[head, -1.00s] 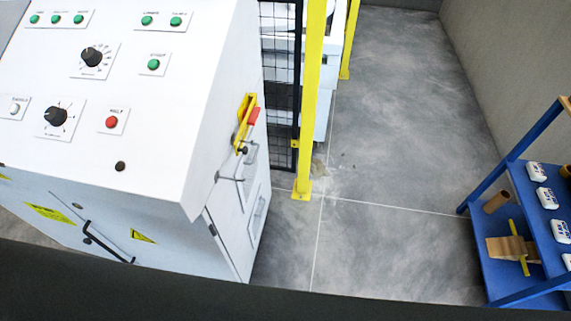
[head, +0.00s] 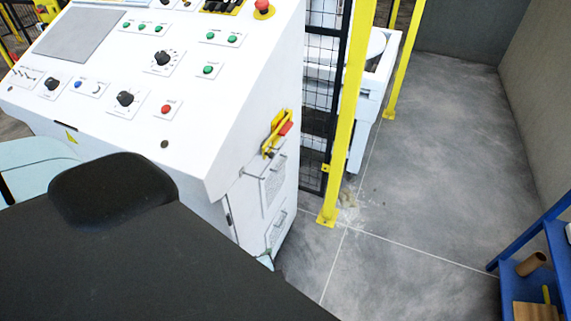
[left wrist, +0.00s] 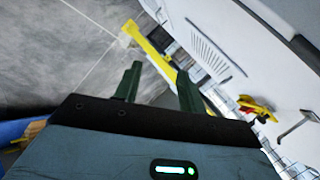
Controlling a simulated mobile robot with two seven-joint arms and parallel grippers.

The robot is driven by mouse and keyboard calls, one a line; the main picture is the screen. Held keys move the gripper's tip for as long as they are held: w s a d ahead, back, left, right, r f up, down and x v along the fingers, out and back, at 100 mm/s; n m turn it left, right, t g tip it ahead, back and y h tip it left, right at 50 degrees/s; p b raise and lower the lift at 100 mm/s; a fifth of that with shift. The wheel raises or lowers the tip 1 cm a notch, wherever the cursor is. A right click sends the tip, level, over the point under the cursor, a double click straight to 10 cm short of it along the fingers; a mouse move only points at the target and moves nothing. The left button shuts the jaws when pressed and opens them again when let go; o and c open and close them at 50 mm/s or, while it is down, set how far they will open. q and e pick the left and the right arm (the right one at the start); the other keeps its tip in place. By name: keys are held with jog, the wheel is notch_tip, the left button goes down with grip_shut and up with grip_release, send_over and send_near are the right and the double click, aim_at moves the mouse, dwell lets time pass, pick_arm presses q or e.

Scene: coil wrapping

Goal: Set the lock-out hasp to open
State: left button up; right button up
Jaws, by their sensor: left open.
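The lock-out hasp (head: 277,133) is a yellow and red fitting on the right side wall of the white control cabinet (head: 228,150). In the left wrist view the hasp (left wrist: 255,108) shows at the right, small, and its exact position is hard to tell. My left gripper (left wrist: 158,85) has two dark green fingers standing apart with nothing between them. It is apart from the hasp, which lies to the right of the fingers in that view. In the head view my dark arm covers the lower left and mostly hides the gripper. My right gripper is not seen.
A wire handle (head: 258,172) and a vented plate sit below the hasp. A yellow post (head: 348,120) and black mesh fence (head: 318,110) stand just right of the cabinet. A blue shelf (head: 530,240) is at the far right. The grey floor between is clear.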

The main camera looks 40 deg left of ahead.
pick_arm(q)
jog(key=w+a+r+y, duration=0.2)
jog(key=w+r+y, duration=0.3)
jog(key=r, duration=0.4)
jog(key=w+a+r+y, duration=0.3)
jog(key=w+r+y, duration=0.2)
jog(key=w+r, duration=0.3)
jog(key=shift+w+a+r+n+t, duration=0.3)
jog(key=shift+a+r+t, duration=0.1)
jog(key=shift+r, duration=0.45)
